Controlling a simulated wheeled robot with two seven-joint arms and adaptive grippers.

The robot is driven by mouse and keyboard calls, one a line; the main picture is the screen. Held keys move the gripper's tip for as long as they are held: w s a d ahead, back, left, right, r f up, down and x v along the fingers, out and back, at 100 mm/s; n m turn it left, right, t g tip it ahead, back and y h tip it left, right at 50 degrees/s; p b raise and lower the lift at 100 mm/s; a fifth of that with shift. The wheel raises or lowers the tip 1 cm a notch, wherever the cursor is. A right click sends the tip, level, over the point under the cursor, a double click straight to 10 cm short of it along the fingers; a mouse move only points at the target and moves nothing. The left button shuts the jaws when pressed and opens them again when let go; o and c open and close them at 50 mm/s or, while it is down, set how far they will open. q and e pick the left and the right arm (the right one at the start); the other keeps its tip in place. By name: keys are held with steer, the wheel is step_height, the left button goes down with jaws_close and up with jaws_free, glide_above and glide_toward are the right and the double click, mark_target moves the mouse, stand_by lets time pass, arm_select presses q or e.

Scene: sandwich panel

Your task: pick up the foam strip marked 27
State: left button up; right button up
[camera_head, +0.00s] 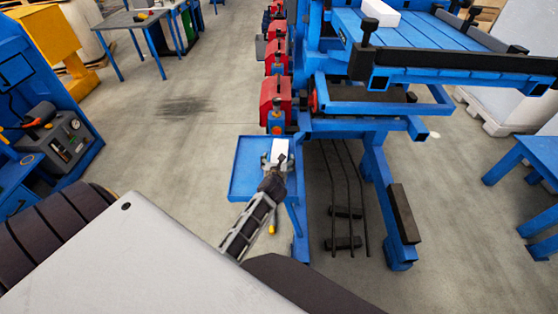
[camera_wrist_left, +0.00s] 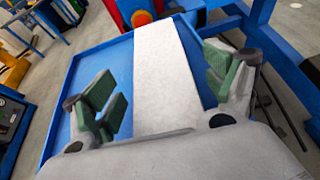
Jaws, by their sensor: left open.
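A white foam strip (camera_head: 280,147) lies on the small blue tray (camera_head: 243,170) at the side of the blue frame. In the left wrist view the white strip (camera_wrist_left: 165,75) runs away from me across the tray (camera_wrist_left: 92,62), its near end hidden by my gripper's body. No number is readable on it. My left gripper (camera_head: 279,160) is above the tray at the strip's near end. In the wrist view its green-padded fingers (camera_wrist_left: 162,92) are open, one on each side of the strip, with gaps between pads and strip.
A white block (camera_head: 380,13) lies on the blue bench top at the upper right. Red clamp units (camera_head: 274,95) stand on the blue frame just behind the tray. Blue legs and dark rods are right of the tray; the floor to its left is clear.

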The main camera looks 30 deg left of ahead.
arm_select(q)
steer(key=shift+w+a+f, duration=0.25)
steer(key=shift+w, duration=0.25)
steer(key=c, duration=1.1)
